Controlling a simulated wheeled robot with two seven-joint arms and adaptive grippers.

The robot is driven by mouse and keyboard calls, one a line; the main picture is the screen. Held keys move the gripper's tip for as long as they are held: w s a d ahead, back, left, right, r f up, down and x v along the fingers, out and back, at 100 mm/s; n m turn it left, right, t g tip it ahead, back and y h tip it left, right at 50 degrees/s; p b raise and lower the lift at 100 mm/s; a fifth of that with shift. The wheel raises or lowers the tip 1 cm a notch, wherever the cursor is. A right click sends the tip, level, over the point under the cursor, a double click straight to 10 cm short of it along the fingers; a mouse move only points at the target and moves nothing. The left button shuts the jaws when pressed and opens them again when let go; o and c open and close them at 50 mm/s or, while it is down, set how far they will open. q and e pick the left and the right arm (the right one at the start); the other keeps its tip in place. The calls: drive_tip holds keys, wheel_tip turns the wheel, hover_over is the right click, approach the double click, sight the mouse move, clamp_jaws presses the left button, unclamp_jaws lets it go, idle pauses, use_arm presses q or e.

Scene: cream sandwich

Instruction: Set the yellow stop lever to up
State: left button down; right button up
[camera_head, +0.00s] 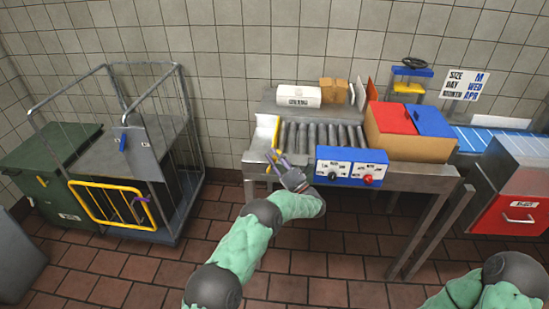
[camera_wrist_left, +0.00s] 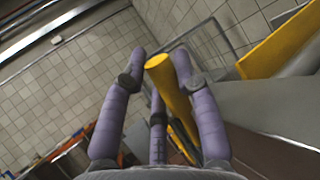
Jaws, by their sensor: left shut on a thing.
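The yellow stop lever (camera_wrist_left: 165,75) is a rounded yellow rod in the left wrist view, between the purple fingers of my left gripper (camera_wrist_left: 160,68). In the head view my left gripper (camera_head: 277,161) is at the left front corner of the roller conveyor, beside the blue control box (camera_head: 350,167). It is shut on the lever, which is mostly hidden there. A yellow bar (camera_wrist_left: 283,45) shows at the right of the left wrist view. The lever's exact tilt is hard to tell. My right gripper is not in view.
The roller conveyor (camera_head: 322,136) is behind the control box. A carton with red and blue lids (camera_head: 410,147) stands to its right. A wire cage cart (camera_head: 152,240) stands at the left, with clear tiled floor between it and the conveyor table.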

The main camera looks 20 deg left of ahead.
use_arm(q)
drive_tip(key=shift+s+d+f, duration=0.1)
drive_tip(key=shift+d+f, duration=0.1)
drive_tip(key=shift+f, duration=0.25)
drive_tip(key=c, duration=1)
unclamp_jaws()
drive_tip(key=shift+o, duration=0.5)
drive_tip(key=shift+r, duration=0.25)
drive_tip(key=v, duration=1.2)
